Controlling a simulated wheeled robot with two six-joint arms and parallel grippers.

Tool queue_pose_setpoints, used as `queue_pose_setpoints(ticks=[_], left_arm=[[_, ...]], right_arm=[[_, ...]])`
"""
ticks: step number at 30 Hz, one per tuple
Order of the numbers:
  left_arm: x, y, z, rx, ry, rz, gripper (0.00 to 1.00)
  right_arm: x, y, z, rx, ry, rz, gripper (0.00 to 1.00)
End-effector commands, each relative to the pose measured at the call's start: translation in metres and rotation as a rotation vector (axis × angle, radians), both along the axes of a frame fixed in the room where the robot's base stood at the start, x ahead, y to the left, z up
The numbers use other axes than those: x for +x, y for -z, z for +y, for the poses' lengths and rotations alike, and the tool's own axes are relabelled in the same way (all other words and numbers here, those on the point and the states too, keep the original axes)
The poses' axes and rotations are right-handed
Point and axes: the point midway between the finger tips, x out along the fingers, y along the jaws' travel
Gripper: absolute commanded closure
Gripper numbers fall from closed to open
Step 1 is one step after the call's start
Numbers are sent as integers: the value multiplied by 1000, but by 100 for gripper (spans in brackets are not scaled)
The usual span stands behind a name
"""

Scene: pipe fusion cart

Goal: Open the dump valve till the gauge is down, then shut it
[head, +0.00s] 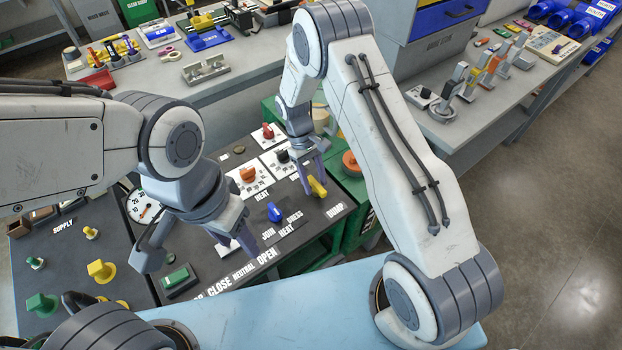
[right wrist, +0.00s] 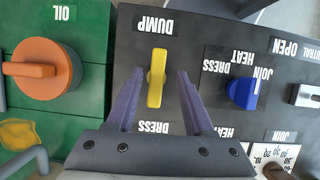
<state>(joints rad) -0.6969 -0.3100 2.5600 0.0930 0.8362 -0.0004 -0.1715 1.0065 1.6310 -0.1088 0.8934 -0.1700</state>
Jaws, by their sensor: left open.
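The yellow dump valve handle (head: 317,187) stands on the dark panel near the DUMP label. In the right wrist view the handle (right wrist: 156,77) points at that label, with a DRESS label at its other end. My right gripper (head: 313,173) is open over it; in the right wrist view its fingers (right wrist: 158,82) lie either side of the handle, with gaps. I cannot tell how deep they reach. The round white gauge (head: 143,205) with an orange needle is at the panel's left, partly hidden by my left arm. My left gripper (head: 196,256) is open and empty over the panel.
A blue knob (head: 275,212) sits left of the dump handle, and orange (head: 248,175) and red (head: 267,131) knobs lie behind. A green button box (head: 178,279) is below my left gripper. An orange OIL handle (right wrist: 40,69) is on the green cabinet.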

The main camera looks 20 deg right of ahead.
Motion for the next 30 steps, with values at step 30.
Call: queue_pose_setpoints(ticks=[30], left_arm=[[0,21,0,0,0,0,50]], right_arm=[[38,-98,18,-1,-1,-3,48]])
